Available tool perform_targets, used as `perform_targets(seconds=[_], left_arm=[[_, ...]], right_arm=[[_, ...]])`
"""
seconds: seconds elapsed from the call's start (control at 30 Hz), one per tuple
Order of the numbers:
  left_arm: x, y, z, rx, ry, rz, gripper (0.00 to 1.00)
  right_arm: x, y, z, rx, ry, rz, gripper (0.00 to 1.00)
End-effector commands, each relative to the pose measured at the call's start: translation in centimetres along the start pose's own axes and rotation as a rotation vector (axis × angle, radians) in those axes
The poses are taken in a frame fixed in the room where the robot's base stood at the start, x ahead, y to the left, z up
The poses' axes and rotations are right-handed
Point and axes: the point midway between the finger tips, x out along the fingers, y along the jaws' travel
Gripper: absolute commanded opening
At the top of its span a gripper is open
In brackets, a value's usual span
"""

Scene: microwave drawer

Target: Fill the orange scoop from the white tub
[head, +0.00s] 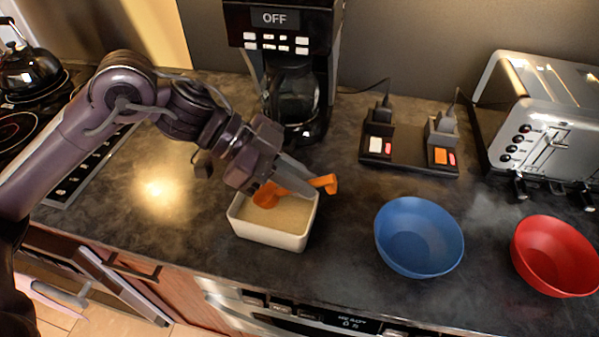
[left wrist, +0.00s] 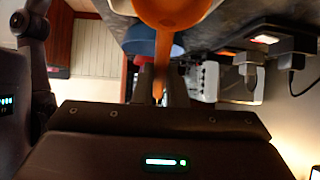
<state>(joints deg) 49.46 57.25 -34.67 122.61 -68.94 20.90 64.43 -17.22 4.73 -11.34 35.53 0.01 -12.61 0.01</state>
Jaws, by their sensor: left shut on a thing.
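The white tub (head: 268,238) stands on the dark counter and holds a pale tan, grainy fill. My left gripper (head: 300,184) is above the tub and shut on the handle of the orange scoop (head: 267,195). The scoop's bowl is over the left back part of the tub, and its handle end sticks out to the right past the fingers. I cannot tell whether the bowl touches the fill or has any in it. In the left wrist view the scoop (left wrist: 172,12) shows large at the top, its handle running down between the fingers (left wrist: 160,85). My right gripper is not seen.
A blue bowl (head: 419,238) and a red bowl (head: 556,256) stand right of the tub. A coffee maker (head: 296,70) is behind it. A power strip with plugs (head: 408,158) and a toaster (head: 545,130) stand at the back right. The counter's front edge is close below the tub.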

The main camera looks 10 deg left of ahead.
Motion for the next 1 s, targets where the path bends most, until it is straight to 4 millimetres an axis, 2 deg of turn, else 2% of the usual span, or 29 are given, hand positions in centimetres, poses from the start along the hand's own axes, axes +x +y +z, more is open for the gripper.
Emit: perform_targets(seconds=[0.6, 1.0], left_arm=[[2.5, 0.0, 3.7, -0.002, -0.001, 0.0, 0.0], [2.8, 0.0, 4.1, -0.001, 0.0, -0.001, 0.0]], right_arm=[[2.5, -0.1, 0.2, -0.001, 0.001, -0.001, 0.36], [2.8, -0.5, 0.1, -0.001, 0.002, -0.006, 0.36]])
